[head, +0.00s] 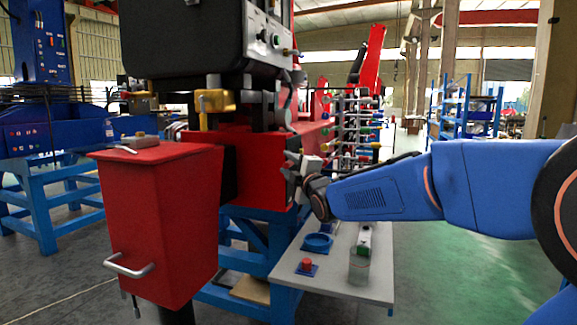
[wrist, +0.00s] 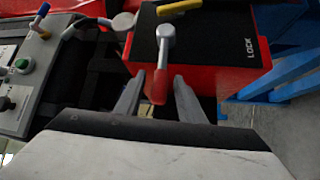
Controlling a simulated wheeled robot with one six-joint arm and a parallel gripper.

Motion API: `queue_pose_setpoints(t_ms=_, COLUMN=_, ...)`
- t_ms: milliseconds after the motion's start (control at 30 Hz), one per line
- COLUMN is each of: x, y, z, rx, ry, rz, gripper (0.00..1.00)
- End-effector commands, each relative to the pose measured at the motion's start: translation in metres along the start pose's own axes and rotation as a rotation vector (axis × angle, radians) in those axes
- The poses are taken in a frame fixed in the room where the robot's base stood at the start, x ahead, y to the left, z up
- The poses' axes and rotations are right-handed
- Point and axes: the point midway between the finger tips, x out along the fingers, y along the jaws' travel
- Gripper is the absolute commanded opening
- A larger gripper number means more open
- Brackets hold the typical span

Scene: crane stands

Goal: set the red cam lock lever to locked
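The cam lock lever (wrist: 162,58) shows in the wrist view with a grey shaft, a round pale head and a red grip (wrist: 159,88). It lies over a black pad on a red block, its red end pointing toward me. My gripper (wrist: 159,77) is open, with one finger on each side of the red grip. Gaps show beside the grip; contact cannot be told. A "LOCK" label (wrist: 250,48) stands on the pad, to the right of the lever. In the head view my gripper (head: 291,167) is at the red machine's side, and the lever cannot be made out.
A grey control panel (wrist: 30,75) with coloured knobs is left in the wrist view. A yellow handle (wrist: 180,6) lies beyond the lever. In the head view, a red cabinet (head: 160,220) stands left, and a pale table (head: 340,275) with small fixtures sits below my gripper.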

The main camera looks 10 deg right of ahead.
Motion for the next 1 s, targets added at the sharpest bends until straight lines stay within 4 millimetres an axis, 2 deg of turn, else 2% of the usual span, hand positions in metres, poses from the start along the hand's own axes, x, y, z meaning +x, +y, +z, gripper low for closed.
queue_pose_setpoints(t_ms=233, x=0.000, y=0.000, z=0.000, rx=0.000, ry=0.000, rz=0.000, gripper=0.36)
queue_pose_setpoints(t_ms=367, x=0.000, y=0.000, z=0.000, rx=0.000, ry=0.000, rz=0.000, gripper=0.05)
queue_pose_setpoints(t_ms=400, x=0.000, y=0.000, z=0.000, rx=0.000, ry=0.000, rz=0.000, gripper=0.00)
queue_pose_setpoints(t_ms=733, x=0.000, y=-0.004, z=0.001, rx=-0.020, ry=0.005, rz=0.018, gripper=0.00)
queue_pose_setpoints(t_ms=1000, x=-0.001, y=-0.019, z=0.005, rx=-0.118, ry=0.032, rz=0.114, gripper=0.00)
